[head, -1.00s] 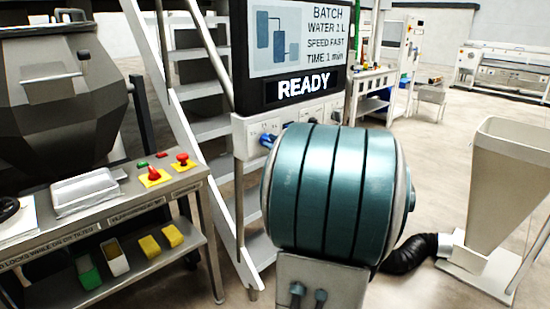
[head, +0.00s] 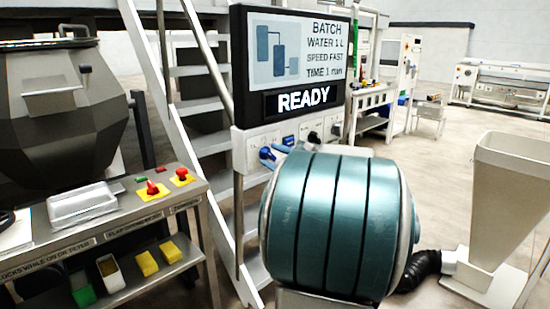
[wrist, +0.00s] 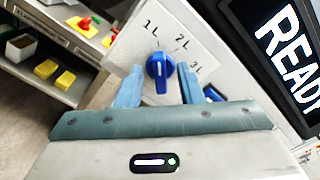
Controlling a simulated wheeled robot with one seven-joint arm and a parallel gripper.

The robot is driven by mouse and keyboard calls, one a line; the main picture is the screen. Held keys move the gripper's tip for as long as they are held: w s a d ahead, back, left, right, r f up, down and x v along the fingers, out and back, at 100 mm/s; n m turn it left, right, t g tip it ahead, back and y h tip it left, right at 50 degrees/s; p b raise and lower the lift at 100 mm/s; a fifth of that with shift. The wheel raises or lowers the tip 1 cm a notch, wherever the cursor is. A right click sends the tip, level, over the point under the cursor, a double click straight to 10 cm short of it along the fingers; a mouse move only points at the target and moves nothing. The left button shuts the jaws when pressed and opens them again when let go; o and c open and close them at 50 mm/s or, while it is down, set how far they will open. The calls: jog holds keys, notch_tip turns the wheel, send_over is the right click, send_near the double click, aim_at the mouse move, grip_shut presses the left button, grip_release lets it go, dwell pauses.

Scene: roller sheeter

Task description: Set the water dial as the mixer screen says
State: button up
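The mixer screen (head: 292,60) reads BATCH, WATER 1 L, SPEED FAST, TIME 1 min and READY. The blue water dial (wrist: 160,68) is on the pale panel below the screen, with 1L, 2L and 3L printed around it. Its white mark points up and slightly left, toward the 1L label. The dial also shows in the head view (head: 266,154). My gripper (wrist: 158,80) is open, with one finger on each side of the dial and visible gaps between. In the head view my arm hides part of the panel.
Further right on the panel are another blue control (head: 288,140) and a black knob (head: 313,137). A metal stair (head: 200,105) stands behind. A control table (head: 120,215) with red buttons is at left, and a pale hopper (head: 505,190) at right.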

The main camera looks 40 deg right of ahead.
jog(key=s+d, duration=0.1)
jog(key=s, duration=1.2)
jog(key=shift+s+p, duration=0.35)
jog(key=shift+s, duration=0.05)
